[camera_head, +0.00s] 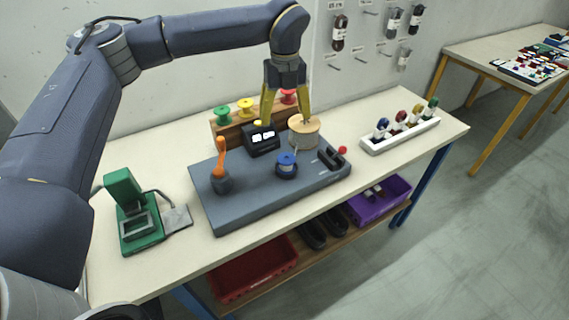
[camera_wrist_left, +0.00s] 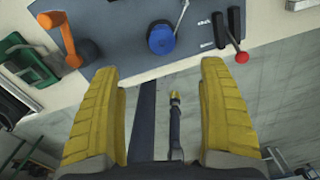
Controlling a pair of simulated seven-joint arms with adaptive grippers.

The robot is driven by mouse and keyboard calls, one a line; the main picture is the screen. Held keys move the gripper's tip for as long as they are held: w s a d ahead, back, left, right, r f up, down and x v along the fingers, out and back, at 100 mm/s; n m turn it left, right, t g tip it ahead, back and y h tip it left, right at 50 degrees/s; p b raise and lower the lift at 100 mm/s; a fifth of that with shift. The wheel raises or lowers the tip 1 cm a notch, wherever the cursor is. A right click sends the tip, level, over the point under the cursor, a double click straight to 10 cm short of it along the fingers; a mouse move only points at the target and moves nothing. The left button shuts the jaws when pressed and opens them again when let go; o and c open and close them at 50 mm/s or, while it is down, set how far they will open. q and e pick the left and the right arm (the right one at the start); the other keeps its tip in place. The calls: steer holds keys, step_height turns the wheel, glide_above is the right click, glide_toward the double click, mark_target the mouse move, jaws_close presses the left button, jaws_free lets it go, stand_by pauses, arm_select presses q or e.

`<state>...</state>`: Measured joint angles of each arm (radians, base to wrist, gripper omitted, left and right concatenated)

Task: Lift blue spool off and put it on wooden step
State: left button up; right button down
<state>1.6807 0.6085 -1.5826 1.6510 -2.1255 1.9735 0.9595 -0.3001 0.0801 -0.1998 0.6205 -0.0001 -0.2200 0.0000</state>
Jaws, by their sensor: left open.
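The blue spool (camera_head: 287,165) sits on the grey base plate (camera_head: 240,205), near its middle. In the left wrist view the blue spool (camera_wrist_left: 161,40) shows beyond and between my fingertips. The wooden step (camera_head: 229,132) stands behind the plate and carries a green spool (camera_head: 222,113), a yellow spool (camera_head: 246,106) and a red spool (camera_head: 289,96). My left gripper (camera_head: 287,122) has its yellow fingers apart and nothing between them. It hangs over the back of the plate, apart from the blue spool; its fingers partly hide the step. My right gripper is not in view.
A round wooden piece (camera_head: 304,135), a black box with lit displays (camera_head: 262,140), an orange-handled lever (camera_head: 221,160) and a red-knobbed lever (camera_head: 342,150) crowd the plate. A green device (camera_head: 128,215) stands left; a white rack (camera_head: 400,136) stands right. The table front is clear.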

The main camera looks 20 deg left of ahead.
mark_target(286, 157)
arm_select(q)
step_height(286, 157, down, 12)
steer(key=shift+r, duration=0.25)
steer(key=shift+d+f, duration=0.2)
steer(key=shift+f, duration=2.5)
steer(key=shift+c, duration=0.3)
steer(key=shift+r, duration=0.1)
steer(key=c, duration=1.5)
